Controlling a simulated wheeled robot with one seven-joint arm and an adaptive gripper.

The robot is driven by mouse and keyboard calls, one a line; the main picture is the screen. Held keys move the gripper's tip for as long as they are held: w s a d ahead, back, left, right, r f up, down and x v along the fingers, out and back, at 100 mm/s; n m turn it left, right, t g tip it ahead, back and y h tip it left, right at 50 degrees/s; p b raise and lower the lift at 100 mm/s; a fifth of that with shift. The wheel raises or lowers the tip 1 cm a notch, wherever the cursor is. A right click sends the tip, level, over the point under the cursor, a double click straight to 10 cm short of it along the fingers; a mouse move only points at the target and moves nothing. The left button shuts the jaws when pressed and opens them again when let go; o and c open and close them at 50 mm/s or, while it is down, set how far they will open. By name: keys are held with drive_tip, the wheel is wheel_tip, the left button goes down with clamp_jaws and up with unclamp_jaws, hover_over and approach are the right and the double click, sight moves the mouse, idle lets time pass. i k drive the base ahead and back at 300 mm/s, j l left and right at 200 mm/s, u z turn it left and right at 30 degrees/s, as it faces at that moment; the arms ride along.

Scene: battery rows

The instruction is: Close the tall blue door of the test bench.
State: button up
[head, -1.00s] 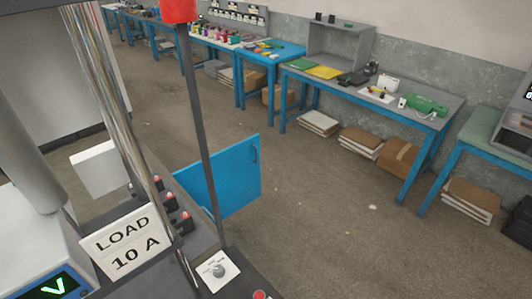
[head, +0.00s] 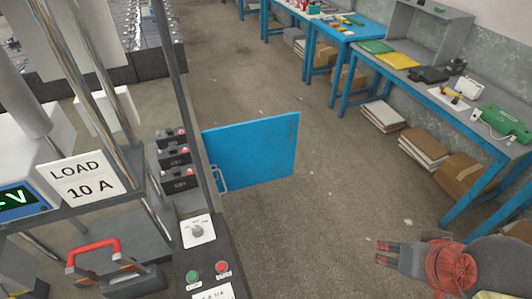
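The blue door (head: 250,152) stands open from the right side of the test bench (head: 205,262), sticking out over the floor. The door's lower left is partly behind the bench. My gripper (head: 384,253) is at the lower right, well apart from the door. Its two red-tipped fingers point left with a gap between them, and it is empty.
A long blue-legged worktable (head: 440,95) runs along the right wall, with cardboard boxes (head: 462,178) under it. The floor (head: 330,185) between door and worktable is clear. The bench carries a LOAD 10 A sign (head: 88,180), black batteries (head: 175,158) and a red-handled tool (head: 95,250).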

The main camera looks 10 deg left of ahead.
sight(247, 154)
drive_tip(key=i+l+u, duration=0.15)
drive_tip(key=l+u, duration=0.65)
drive_tip(key=i+l+u, duration=0.1)
drive_tip(key=l+u, duration=0.25)
drive_tip(key=i+z, duration=0.3)
drive_tip(key=i, duration=0.2)
drive_tip(key=i+j+z, duration=0.25)
drive_tip(key=i, duration=0.2)
drive_tip(key=i+j+z, duration=0.3)
drive_tip(key=i, duration=0.15)
drive_tip(key=i+j+z, duration=0.25)
drive_tip(key=i+j, duration=0.1)
drive_tip(key=i, duration=0.1)
